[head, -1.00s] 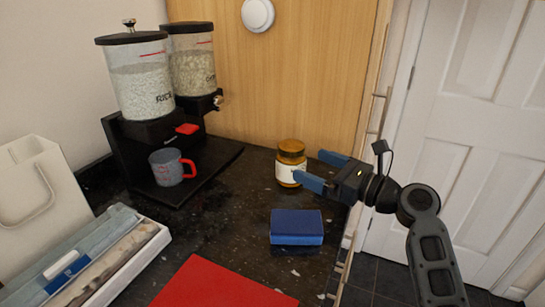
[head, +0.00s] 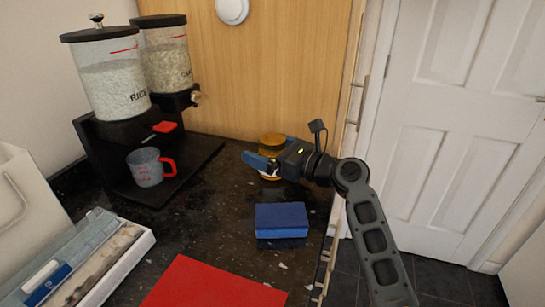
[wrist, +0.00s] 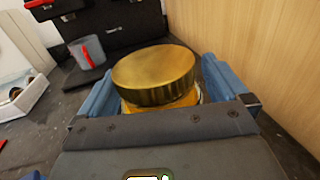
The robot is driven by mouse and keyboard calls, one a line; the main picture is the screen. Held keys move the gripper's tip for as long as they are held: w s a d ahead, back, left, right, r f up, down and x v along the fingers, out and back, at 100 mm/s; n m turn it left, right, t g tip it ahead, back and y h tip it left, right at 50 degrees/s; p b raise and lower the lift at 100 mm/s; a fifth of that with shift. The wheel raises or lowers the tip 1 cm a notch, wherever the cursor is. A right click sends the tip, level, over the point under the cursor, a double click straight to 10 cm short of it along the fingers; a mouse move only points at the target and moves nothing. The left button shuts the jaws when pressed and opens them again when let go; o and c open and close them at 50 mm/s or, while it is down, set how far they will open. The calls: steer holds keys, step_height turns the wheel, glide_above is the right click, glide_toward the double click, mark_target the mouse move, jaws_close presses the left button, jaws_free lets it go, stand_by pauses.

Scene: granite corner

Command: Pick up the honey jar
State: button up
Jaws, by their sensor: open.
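The honey jar (head: 271,143) stands upright on the dark granite counter, with an amber body and a gold lid. In the head view my gripper partly hides it. In the wrist view the jar's gold lid (wrist: 154,72) fills the space between the two blue fingers of my gripper (wrist: 155,85). The fingers are spread, one on each side of the jar, with the right one close to it. In the head view my gripper (head: 262,158) reaches in from the right at the jar's height.
A blue box (head: 281,221) lies in front of the jar. A grey cup with a red handle (head: 147,167) stands at the grain dispenser (head: 115,130). A red mat (head: 212,284) lies at the front. The wooden panel (head: 290,70) rises behind the jar.

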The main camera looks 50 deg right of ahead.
mark_target(267, 136)
steer(key=c, duration=1.4)
steer(key=shift+r, duration=0.2)
steer(key=shift+r, duration=0.3)
step_height(267, 136, up, 4)
steer(key=shift+f+p, duration=0.25)
steer(key=shift+p, duration=0.2)
steer(key=s+d+r, duration=0.2)
steer(key=s, duration=0.1)
steer(key=s+d+r, duration=0.2)
steer(key=s+d, duration=0.1)
steer(key=s+d+r, duration=0.2)
steer(key=s, duration=0.1)
steer(key=shift+s+d+r, duration=0.1)
steer(key=shift+d+r, duration=0.15)
steer(key=shift+r, duration=0.05)
